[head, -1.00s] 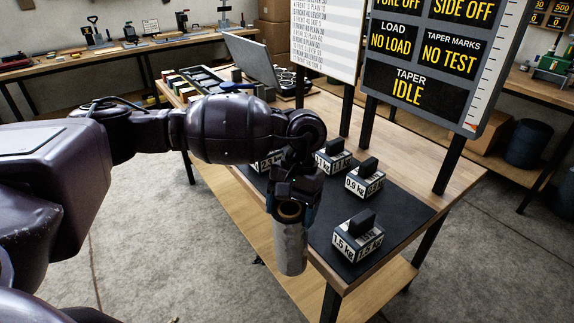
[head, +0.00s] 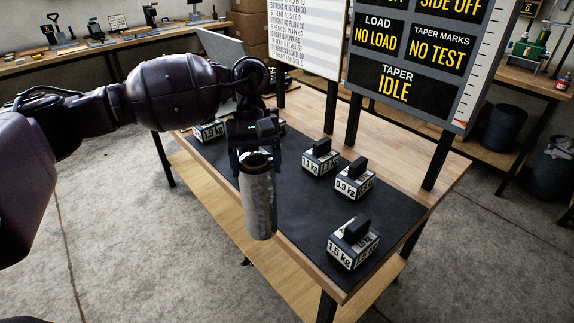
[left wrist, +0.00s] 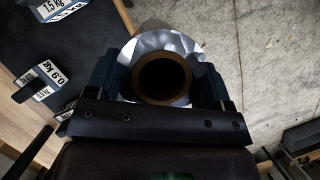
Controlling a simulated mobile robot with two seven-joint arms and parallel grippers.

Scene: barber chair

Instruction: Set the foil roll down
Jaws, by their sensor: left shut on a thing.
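The foil roll (head: 259,205) is a silver cylinder with a brown core, held upright in my left gripper (head: 255,158). In the head view it hangs in front of the near edge of the workbench and covers part of the black mat (head: 290,205). In the left wrist view, the foil roll (left wrist: 163,47) shows end-on between the fingers of my left gripper (left wrist: 163,85), with grey floor to its right and the mat to its left. My right gripper is not in view.
Weights labelled 1.5 kg (head: 353,246), 0.9 kg (head: 354,183) and 1.1 kg (head: 320,160) stand on the mat, with a 1.9 kg weight (head: 212,134) at its left. The mat's middle is clear. A display (head: 415,75) reads "NO LOAD" behind.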

